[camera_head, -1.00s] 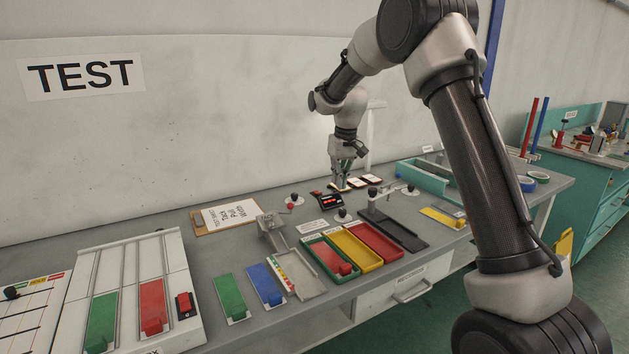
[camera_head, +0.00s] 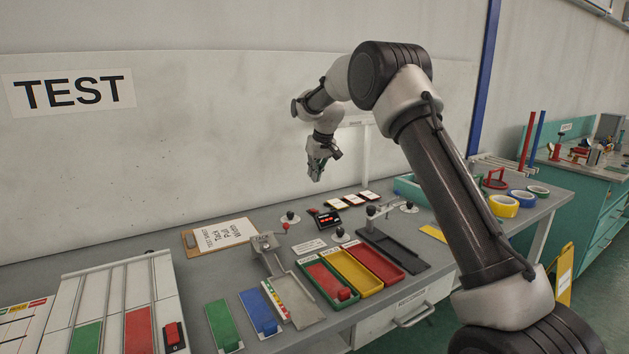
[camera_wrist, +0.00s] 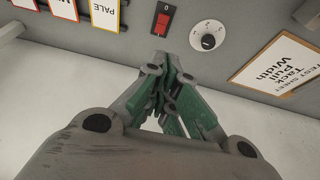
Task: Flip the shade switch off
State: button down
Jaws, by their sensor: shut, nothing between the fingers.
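A small red rocker switch (camera_head: 312,211) in a dark housing lies at the back of the grey bench, between a black knob (camera_head: 290,217) and a row of shade cards (camera_head: 352,200). In the wrist view the red switch (camera_wrist: 162,20) shows just beyond my fingertips, with the knob (camera_wrist: 208,38) to its right. My gripper (camera_head: 316,178) hangs above the bench near the wall, apart from the switch. In the wrist view my gripper (camera_wrist: 168,62) has its fingers closed together, holding nothing.
A display box (camera_head: 325,220) sits close to the switch. A clipboard (camera_head: 190,240) lies to the left. Coloured trays (camera_head: 352,272) and a clamp-like fixture (camera_head: 268,243) stand toward the front. Another red switch (camera_head: 174,336) is on the left board. The wall rises behind the bench.

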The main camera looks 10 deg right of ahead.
send_over(311, 211)
jog(key=f, duration=0.7)
jog(key=shift+w, duration=0.2)
jog(key=f, duration=0.1)
jog(key=s+f, duration=0.1)
jog(key=f, duration=0.1)
jog(key=shift+d, duration=0.2)
jog(key=shift+s+f, duration=0.2)
jog(key=shift+f, duration=0.25)
jog(key=shift+s+d+f, duration=0.1)
jog(key=shift+s+f+t, duration=0.2)
jog(key=shift+t, duration=0.2)
jog(key=shift+s+d+f+t+y, duration=0.15)
jog(key=shift+s+t+y, duration=0.1)
jog(key=shift+t, duration=0.15)
jog(key=shift+s+f+t+y, duration=0.15)
jog(key=shift+t+y, duration=0.1)
jog(key=shift+t, duration=0.15)
jog(key=shift+w, duration=0.1)
